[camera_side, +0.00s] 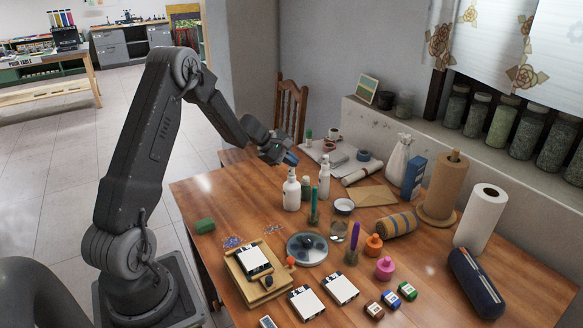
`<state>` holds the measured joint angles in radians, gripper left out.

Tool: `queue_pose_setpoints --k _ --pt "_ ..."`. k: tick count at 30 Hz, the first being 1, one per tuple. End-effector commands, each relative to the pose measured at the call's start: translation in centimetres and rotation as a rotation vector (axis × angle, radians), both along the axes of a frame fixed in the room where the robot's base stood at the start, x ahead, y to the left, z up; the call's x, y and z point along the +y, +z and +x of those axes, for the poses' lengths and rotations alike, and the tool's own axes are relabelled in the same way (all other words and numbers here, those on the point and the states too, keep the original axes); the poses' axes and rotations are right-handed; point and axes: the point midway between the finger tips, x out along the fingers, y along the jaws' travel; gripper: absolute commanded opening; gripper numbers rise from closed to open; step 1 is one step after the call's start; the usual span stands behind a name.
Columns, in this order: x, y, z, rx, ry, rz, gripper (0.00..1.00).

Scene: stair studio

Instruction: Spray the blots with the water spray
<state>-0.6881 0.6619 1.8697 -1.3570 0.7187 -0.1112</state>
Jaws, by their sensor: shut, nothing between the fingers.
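A white bottle with a narrow top (291,193) stands upright mid-table. A second, slimmer white bottle (324,178) stands to its right. I cannot tell for sure which one is the water spray. My gripper (291,160) is shut and empty, above or just behind the first white bottle's top; contact cannot be told.
A wooden board with a white-topped item (234,271), a round grey dish (318,249) and white square items crowd the front. Paint pots, a striped roll (396,225), paper rolls (481,220) and a dark case (475,284) fill the right. The table's left edge is mostly clear.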

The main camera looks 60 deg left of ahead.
Motion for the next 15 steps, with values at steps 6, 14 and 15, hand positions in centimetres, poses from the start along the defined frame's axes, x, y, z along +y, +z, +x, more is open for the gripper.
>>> queue_pose_setpoints --k 6,14,15 --pt "0.0 1.2 0.0 -0.001 -0.001 0.001 0.0" --pt "0.0 1.5 0.0 0.0 0.0 0.0 0.0" --pt "0.0 1.5 0.0 -0.001 0.001 0.0 0.0"
